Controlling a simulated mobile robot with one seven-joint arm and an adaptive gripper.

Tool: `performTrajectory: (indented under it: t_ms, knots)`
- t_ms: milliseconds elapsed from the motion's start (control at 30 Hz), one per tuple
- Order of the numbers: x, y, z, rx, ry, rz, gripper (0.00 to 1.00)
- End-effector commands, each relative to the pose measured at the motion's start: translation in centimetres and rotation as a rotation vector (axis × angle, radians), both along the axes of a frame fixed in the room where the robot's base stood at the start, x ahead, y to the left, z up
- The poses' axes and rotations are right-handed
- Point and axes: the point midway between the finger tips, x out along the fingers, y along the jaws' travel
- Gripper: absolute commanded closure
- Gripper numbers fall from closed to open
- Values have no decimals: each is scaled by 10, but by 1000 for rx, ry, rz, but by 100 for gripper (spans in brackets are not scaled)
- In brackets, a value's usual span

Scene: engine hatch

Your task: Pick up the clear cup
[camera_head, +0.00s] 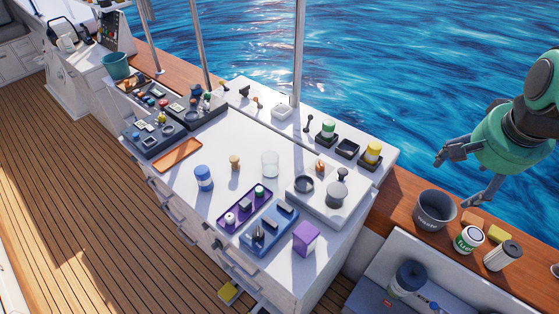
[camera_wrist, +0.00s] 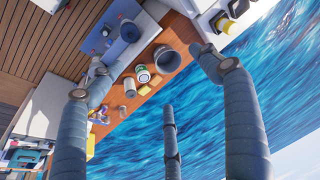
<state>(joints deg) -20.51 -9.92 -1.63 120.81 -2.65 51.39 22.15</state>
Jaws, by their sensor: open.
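The clear cup (camera_head: 270,163) is a transparent glass-like tumbler. It stands upright on the white counter (camera_head: 225,150), near its middle, between a small tan wooden item (camera_head: 235,163) and the sink unit. I cannot make it out in the wrist view. My gripper (camera_head: 454,181) is at the far right of the head view, well apart from the cup, out past the counter with water behind it. Its fingers are spread and hold nothing. The wrist view shows the spread fingers (camera_wrist: 155,75) with water and the wooden ledge beyond them.
A purple tray (camera_head: 226,222), a blue tray (camera_head: 254,247), a purple box (camera_head: 306,238) and a blue-and-white can (camera_head: 203,178) stand around the cup. A pot (camera_head: 337,194) sits by the sink. A grey bucket (camera_head: 436,210) and several containers line the wooden ledge. A metal post (camera_head: 298,50) rises behind.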

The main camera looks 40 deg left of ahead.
Motion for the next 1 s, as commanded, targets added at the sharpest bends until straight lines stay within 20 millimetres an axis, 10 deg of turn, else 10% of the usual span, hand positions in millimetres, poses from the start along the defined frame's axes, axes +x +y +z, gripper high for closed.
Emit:
performTrajectory:
  t_ms: [500,1000]
  knots:
    - [69,146,-7,0,78,8,23]
    - [91,306,-54,-19,141,9,23]
